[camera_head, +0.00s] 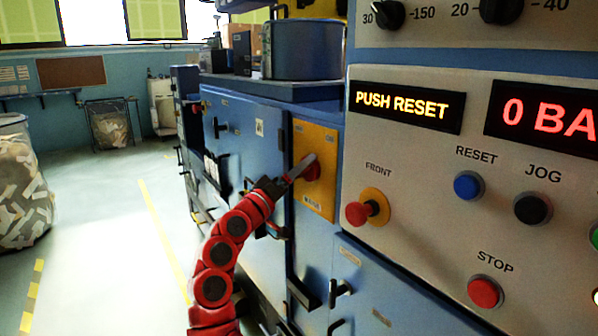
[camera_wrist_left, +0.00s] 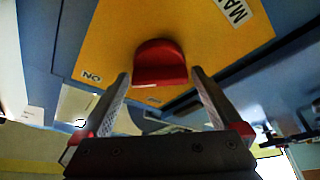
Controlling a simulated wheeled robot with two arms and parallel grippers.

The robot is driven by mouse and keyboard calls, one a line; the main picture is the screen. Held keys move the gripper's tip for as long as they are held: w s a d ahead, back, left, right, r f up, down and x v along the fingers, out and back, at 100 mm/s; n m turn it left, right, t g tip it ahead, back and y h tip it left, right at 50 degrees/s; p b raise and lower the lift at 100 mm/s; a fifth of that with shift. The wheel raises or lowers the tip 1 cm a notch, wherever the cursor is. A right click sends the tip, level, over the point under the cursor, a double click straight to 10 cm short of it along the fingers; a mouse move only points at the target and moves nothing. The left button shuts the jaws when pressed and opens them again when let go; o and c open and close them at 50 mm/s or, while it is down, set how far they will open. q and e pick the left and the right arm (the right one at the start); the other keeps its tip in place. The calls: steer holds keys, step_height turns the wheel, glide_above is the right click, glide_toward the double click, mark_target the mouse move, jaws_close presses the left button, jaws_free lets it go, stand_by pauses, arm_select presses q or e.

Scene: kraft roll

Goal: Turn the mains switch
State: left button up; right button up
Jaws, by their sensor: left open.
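The mains switch is a red knob (camera_head: 313,172) on a yellow plate (camera_head: 315,135) fixed to the blue cabinet, left of the control panel. In the left wrist view the red knob (camera_wrist_left: 160,62) stands out from the yellow plate (camera_wrist_left: 108,38), which bears partly visible lettering, upside down. My left gripper (camera_head: 302,166) is at the knob in the head view. In the left wrist view my left gripper (camera_wrist_left: 160,76) is open, with one finger on each side of the knob and a gap visible on both sides. My right gripper is not in view.
The control panel (camera_head: 420,190) at right has a lit "PUSH RESET" display (camera_head: 407,105), a blue reset button (camera_head: 468,185), a black jog button (camera_head: 533,208), a red stop button (camera_head: 485,292) and a red front button (camera_head: 362,212). Open floor (camera_head: 100,220) lies at left.

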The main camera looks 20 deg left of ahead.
arm_select(q)
steer(key=p+v, duration=0.1)
steer(key=v, duration=1.6)
steer(key=shift+s, duration=0.2)
steer(key=shift+w+f, duration=0.1)
